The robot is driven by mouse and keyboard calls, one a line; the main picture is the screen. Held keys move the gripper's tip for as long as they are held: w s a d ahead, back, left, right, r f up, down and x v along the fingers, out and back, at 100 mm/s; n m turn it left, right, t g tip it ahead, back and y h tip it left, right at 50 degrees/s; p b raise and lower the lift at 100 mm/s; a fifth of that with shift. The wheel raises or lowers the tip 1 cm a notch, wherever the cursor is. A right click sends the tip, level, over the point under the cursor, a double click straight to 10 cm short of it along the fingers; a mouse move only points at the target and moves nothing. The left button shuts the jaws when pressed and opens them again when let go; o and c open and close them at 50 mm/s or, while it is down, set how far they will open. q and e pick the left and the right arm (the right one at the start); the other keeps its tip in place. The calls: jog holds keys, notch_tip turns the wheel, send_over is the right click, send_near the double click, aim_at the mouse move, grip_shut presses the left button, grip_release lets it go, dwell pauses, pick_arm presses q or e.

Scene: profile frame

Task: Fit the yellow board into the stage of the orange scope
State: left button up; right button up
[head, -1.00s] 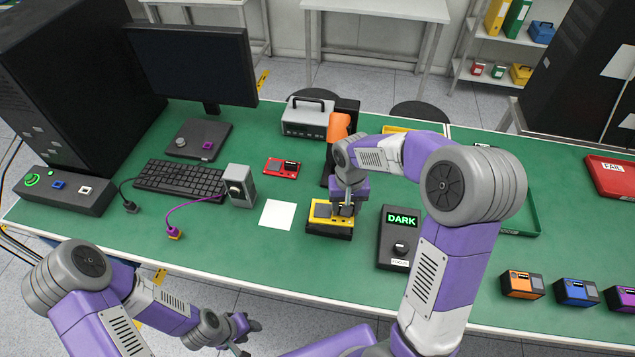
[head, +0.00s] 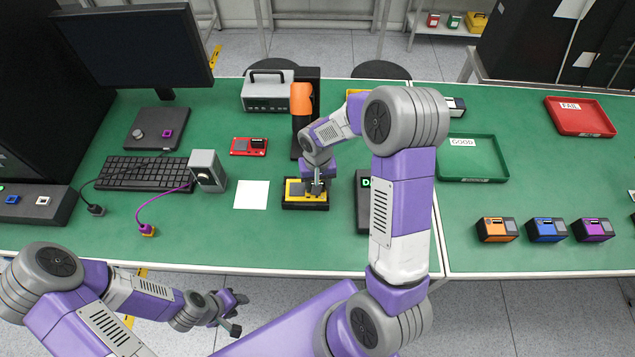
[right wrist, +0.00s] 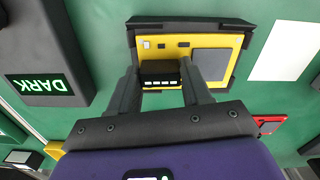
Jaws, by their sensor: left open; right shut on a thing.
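The orange scope (head: 301,98) stands at the back of the green table on a black column. In front of it, the yellow board (head: 293,188) lies within a black frame (head: 305,207), which looks like the stage. The board (right wrist: 179,42) also shows in the right wrist view, with the frame's dark rim (right wrist: 180,22) along its far side. My right gripper (head: 316,186) reaches down from above, shut on the board by its black block (right wrist: 160,75). I cannot tell whether the board is fully seated. My left gripper (head: 236,312) is open and empty, off the table's front edge.
A dark box with a DARK display (right wrist: 42,82) stands beside the frame, partly behind my right arm in the head view. A white sheet (head: 251,195), a red board (head: 248,146) and a grey block (head: 207,171) lie left. A green GOOD tray (head: 470,178) is right.

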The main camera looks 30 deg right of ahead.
jog(key=shift+f, duration=0.1)
jog(key=o, duration=1.1)
jog(key=shift+r, duration=0.2)
notch_tip(320, 180, up, 12)
jog(key=shift+p, duration=0.55)
